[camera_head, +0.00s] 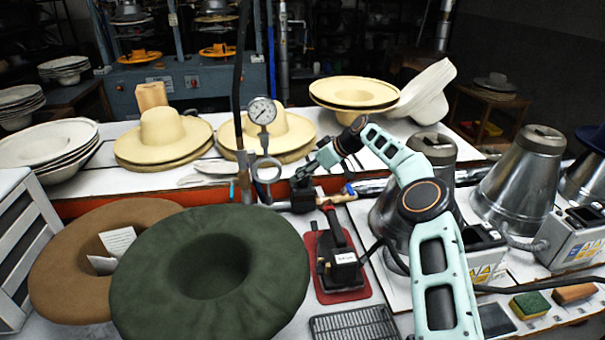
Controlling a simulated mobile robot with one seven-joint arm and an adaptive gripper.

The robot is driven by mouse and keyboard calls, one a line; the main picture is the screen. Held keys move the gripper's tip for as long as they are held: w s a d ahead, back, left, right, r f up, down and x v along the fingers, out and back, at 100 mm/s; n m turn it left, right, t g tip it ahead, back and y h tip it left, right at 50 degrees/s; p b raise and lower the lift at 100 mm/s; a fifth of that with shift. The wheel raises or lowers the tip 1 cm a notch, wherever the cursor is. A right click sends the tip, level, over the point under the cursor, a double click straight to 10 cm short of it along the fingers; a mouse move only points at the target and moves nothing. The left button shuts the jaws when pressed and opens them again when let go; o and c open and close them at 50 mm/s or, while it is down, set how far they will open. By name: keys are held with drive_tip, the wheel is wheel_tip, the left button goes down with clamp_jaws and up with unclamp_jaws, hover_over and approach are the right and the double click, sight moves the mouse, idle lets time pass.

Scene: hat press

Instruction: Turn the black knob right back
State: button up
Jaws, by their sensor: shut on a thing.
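My mint-green arm reaches in from the lower right. Its dark gripper (308,171) is at the middle of the picture, just right of the pressure gauge's pole. The gripper is shut on a small dark thing at the black fitting (303,196) on the bench edge; this appears to be the black knob, but the fingers largely cover it. Its turned position cannot be made out at this size.
A black iron (337,262) on a red mat (353,294), a green felt hat (262,290) and metal cones (519,180) surround the arm. Straw hats (167,130) lie behind.

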drive_tip(key=shift+f, duration=0.15)
drive_tip(key=o, duration=0.9)
drive_tip(key=shift+s+d+r, duration=0.1)
drive_tip(key=shift+d+r, duration=0.15)
drive_tip(key=shift+r, duration=0.1)
drive_tip(key=v, duration=1.1)
drive_tip(key=shift+d, duration=0.1)
